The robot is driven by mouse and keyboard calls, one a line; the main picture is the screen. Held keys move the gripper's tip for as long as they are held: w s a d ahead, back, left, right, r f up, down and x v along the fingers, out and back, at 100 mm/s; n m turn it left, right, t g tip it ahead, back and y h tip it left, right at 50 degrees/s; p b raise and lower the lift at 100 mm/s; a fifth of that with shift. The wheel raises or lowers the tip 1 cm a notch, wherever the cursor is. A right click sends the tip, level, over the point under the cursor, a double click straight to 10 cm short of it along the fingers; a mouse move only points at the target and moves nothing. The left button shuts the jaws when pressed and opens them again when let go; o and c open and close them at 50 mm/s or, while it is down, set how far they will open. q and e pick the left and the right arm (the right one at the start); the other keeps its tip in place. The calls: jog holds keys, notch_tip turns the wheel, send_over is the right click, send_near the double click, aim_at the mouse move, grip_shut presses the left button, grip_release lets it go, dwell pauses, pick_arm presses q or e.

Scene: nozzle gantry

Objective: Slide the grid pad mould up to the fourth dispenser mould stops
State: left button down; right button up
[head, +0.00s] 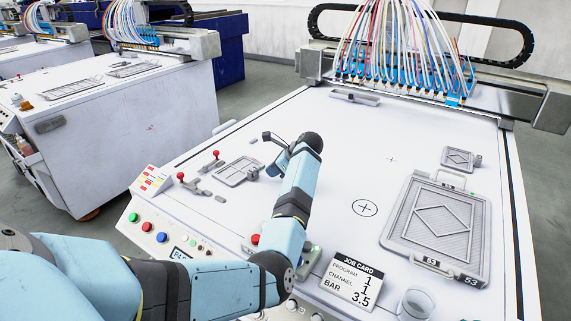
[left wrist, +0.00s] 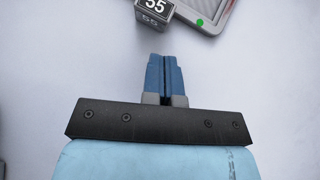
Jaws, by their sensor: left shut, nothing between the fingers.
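A small grey framed mould with a grid-like face (head: 237,171), which looks like the grid pad mould, lies flat on the white table. A corner of a grey mould (left wrist: 207,16) with a green dot shows in the left wrist view, beside a tag block reading 55 (left wrist: 154,12). My left gripper (head: 273,170) is just right of the small mould in the head view. In the left wrist view its blue fingers (left wrist: 164,62) are together, empty and apart from the tag block. My right gripper is out of view. I cannot tell which stops belong to the fourth dispenser.
Red-knobbed clamps (head: 212,160) stand left of the small mould. A large diamond-patterned mould (head: 394,240) marked 53 and a smaller mould (head: 458,159) lie at right. Dispensers (head: 410,82) span the back. The table's middle is clear.

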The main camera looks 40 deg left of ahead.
pick_arm(q)
jog(key=shift+s+a+r, duration=0.1)
jog(key=shift+s+a, duration=0.15)
jog(key=shift+a, duration=0.4)
jog(key=shift+s+a+r, duration=0.1)
jog(key=shift+s+a, duration=0.1)
jog(key=shift+a, duration=0.4)
jog(key=shift+f, duration=0.1)
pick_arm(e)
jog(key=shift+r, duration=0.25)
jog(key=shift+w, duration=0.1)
pick_arm(q)
jog(key=shift+a, duration=0.15)
